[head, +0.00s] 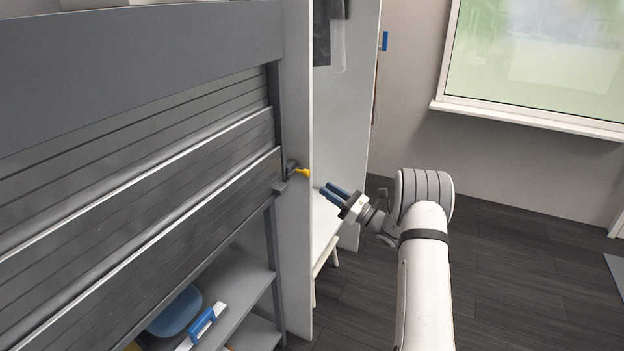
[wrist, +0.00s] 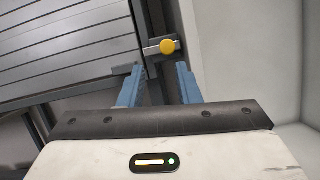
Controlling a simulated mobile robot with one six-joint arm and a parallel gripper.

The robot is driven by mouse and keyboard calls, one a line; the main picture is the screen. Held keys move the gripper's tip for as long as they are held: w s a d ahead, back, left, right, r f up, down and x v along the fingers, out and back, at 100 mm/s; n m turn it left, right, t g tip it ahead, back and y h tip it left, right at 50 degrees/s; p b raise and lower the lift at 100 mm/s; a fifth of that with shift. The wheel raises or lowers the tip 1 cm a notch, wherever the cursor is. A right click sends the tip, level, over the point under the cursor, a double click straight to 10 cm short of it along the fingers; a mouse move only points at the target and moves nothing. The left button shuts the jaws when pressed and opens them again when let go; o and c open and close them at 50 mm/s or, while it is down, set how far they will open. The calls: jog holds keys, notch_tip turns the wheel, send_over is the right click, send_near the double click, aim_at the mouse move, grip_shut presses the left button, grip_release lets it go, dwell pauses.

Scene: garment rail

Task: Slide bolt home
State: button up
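The bolt is a short grey bar with a yellow knob (head: 303,172), at the right edge of the slatted grey shutter (head: 150,165). In the wrist view the yellow knob (wrist: 168,47) shows just beyond and above the gap between my fingers, with the bolt's grey bar (wrist: 151,50) running to its left. My gripper (head: 331,191) has two blue fingers, which stand apart with nothing between them. It is to the right of the knob and a little lower in the head view, not touching it. The gripper also shows in the wrist view (wrist: 158,78).
A white upright panel (head: 297,240) stands right beside the bolt. Below the shutter, open grey shelves hold a blue bowl (head: 175,312) and a blue-handled item (head: 207,322). Dark floor (head: 510,240) lies free to the right, below a window (head: 540,60).

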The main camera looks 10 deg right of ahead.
aim_at(309, 174)
jog(key=shift+m+t, duration=0.3)
jog(key=shift+t, duration=0.1)
jog(key=x, duration=0.3)
jog(key=p+x, duration=0.1)
jog(key=x, duration=0.3)
jog(key=shift+w+d+f, duration=0.1)
jog(key=shift+w+f, duration=0.05)
jog(key=shift+w, duration=0.3)
jog(key=shift+c, duration=0.2)
grip_shut()
